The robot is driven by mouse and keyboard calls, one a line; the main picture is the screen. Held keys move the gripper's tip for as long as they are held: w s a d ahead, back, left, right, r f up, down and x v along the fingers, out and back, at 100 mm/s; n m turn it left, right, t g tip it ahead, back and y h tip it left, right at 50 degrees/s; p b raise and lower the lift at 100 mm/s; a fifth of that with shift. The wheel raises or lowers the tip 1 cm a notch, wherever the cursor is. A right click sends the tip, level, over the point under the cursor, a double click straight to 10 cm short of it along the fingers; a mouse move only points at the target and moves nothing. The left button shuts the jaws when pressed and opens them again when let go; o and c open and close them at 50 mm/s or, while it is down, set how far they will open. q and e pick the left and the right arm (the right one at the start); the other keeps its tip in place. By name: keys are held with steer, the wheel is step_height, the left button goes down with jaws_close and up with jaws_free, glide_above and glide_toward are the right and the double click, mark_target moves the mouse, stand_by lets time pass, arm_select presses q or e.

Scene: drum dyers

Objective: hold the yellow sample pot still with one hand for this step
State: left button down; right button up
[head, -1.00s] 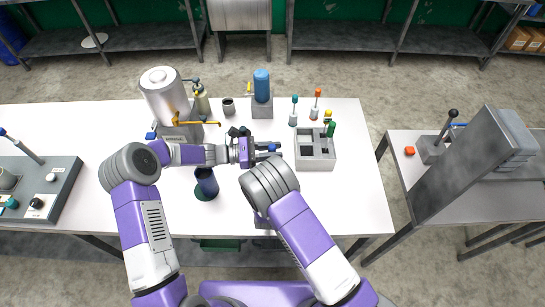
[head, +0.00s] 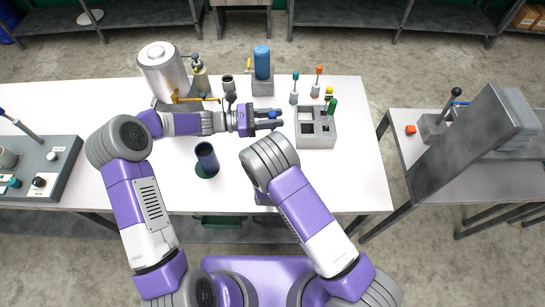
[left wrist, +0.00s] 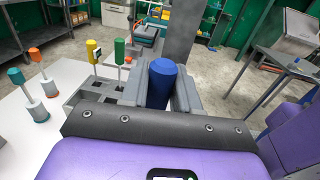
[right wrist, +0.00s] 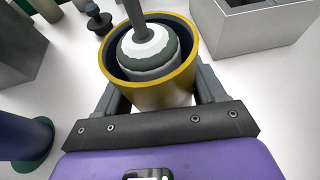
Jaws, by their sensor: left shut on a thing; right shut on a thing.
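The yellow sample pot (right wrist: 150,92) shows in the right wrist view, upright, with a yellow rim and dark inside. My right gripper (right wrist: 155,105) is shut around its sides; in the head view my arms hide pot and gripper. A tool with a grey shaft and a white and dark green lower end (right wrist: 150,48) stands inside the pot. My left gripper (head: 270,120) is shut on a blue handle (left wrist: 161,83), left of the grey tray. The link between handle and shaft is hidden.
The grey tray (head: 302,140) stands close to the right of my left gripper. Teal and orange-topped tools (head: 294,90) stand behind it. A dark blue cylinder (head: 206,158) stands front left on a green disc. A metal tank (head: 160,70) stands back left. The table's front right is bare.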

arm_select(q)
steer(key=shift+r, duration=0.3)
steer(key=shift+f, duration=2.7)
steer(key=shift+r, duration=2.7)
steer(key=shift+f, duration=2.75)
steer(key=shift+r, duration=6.35)
